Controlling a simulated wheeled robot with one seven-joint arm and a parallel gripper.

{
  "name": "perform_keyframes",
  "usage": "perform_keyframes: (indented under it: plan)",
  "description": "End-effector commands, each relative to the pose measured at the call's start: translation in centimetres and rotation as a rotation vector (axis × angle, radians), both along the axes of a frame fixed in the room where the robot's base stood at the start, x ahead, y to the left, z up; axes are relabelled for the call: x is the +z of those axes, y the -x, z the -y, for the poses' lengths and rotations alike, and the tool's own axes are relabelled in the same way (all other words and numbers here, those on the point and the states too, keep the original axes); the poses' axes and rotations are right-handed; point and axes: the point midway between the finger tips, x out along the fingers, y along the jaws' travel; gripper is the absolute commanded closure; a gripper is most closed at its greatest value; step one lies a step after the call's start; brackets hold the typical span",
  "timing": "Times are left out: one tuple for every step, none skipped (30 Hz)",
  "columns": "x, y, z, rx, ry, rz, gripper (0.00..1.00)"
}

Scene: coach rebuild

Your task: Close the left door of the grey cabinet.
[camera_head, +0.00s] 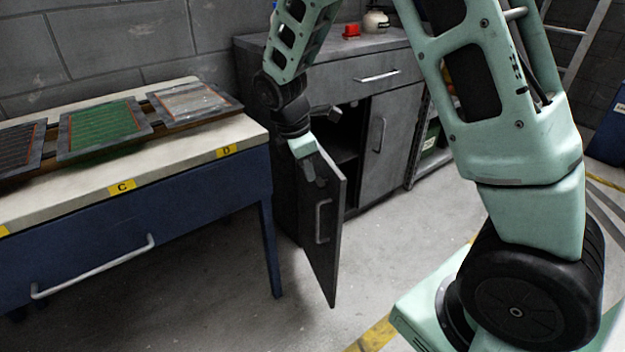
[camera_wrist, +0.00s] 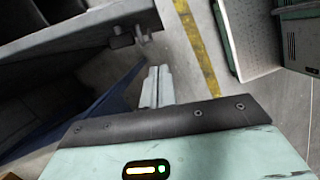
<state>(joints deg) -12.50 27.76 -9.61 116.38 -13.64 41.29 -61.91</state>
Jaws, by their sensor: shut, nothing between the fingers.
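The grey cabinet (camera_head: 352,78) stands against the back wall. Its left door (camera_head: 333,262) is swung well open toward me, with its handle (camera_head: 322,220) visible near the free edge. The dark inside of the cabinet shows behind it. The right door (camera_head: 392,130) is closed. My gripper (camera_head: 311,174) is at the upper part of the left door, in front of its handle face; I cannot tell whether it touches. In the wrist view my gripper's fingers (camera_wrist: 157,86) are together and empty, with a grey panel, probably the left door (camera_wrist: 75,38), close by on the left.
A workbench (camera_head: 190,165) with a blue front and framed panels stands left of the door, its leg near it. A red object (camera_head: 351,31) and a jar (camera_head: 376,21) sit on the cabinet. Shelving (camera_head: 430,140) is to the right. Floor in front is clear.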

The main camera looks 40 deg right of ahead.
Motion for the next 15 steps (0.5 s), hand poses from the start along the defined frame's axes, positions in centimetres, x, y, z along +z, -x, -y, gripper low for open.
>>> perform_keyframes:
  plan:
    - [-1.3, 0.2, 0.2, -0.001, 0.001, -0.004, 1.0]
    - [-1.9, 0.2, 0.4, -0.002, 0.001, -0.005, 1.0]
    - [-2.8, 0.2, 0.6, -0.002, 0.001, -0.004, 1.0]
    - [-3.4, 0.3, 0.7, -0.002, 0.001, -0.004, 1.0]
    - [-4.0, 0.3, 0.9, -0.002, 0.001, -0.004, 1.0]
    - [-4.8, 0.4, 1.1, -0.002, 0.001, -0.005, 1.0]
    - [-5.4, 0.4, 1.2, -0.002, 0.001, -0.004, 1.0]
    - [-6.1, 0.5, 1.4, -0.002, 0.001, -0.004, 1.0]
    - [-6.8, 0.5, 1.6, -0.002, 0.001, -0.004, 1.0]
    - [-7.4, 0.5, 1.7, -0.002, 0.001, -0.003, 1.0]
    - [-7.9, 0.6, 1.8, -0.002, 0.001, -0.004, 1.0]
    - [-8.0, 0.6, 2.3, -0.004, 0.0, 0.0, 1.0]
    - [-7.8, 0.7, 2.9, -0.006, -0.001, 0.002, 1.0]
    - [-7.7, 0.8, 3.3, -0.005, 0.0, 0.002, 1.0]
    - [-7.7, 1.0, 3.9, -0.006, -0.002, 0.002, 1.0]
